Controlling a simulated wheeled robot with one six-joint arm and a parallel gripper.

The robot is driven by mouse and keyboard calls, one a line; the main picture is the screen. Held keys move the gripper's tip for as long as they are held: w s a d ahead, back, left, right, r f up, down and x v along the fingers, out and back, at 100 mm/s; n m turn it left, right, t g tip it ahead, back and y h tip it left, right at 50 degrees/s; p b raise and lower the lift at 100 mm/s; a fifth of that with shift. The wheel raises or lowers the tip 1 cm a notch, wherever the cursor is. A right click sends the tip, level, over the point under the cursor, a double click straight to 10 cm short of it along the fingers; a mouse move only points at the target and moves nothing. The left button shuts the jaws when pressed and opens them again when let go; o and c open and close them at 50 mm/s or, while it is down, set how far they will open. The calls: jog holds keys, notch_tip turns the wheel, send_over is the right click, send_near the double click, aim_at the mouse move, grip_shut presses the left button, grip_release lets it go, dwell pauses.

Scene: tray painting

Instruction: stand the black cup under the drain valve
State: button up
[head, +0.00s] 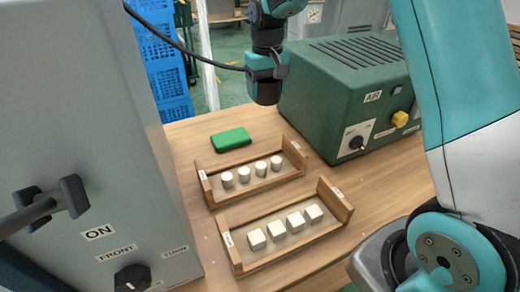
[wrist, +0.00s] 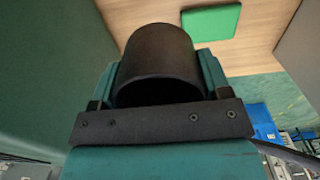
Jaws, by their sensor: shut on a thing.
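My gripper (wrist: 160,85) is shut on the black cup (wrist: 160,55), with a teal finger on each side of it in the wrist view. The cup's opening faces the wrist camera. In the head view my gripper (head: 266,72) hangs over the far part of the wooden table, left of the green AIR box; the cup is hard to tell from the dark gripper parts there. I cannot pick out a drain valve with certainty. A yellow knob (head: 400,119) sticks out of the front of the green AIR box (head: 345,85).
A grey cabinet (head: 90,120) with a handle and a dial stands at left. A green block (head: 231,140) lies on the table (head: 195,131). Two wooden trays hold white round pieces (head: 260,168) and white square pieces (head: 294,222). Blue crates (head: 160,70) stand behind.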

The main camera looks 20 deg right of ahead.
aim_at(266, 145)
notch_tip(266, 145, down, 16)
jog(key=shift+r, duration=0.25)
jog(key=o, duration=0.9)
jog(key=shift+f, duration=0.1)
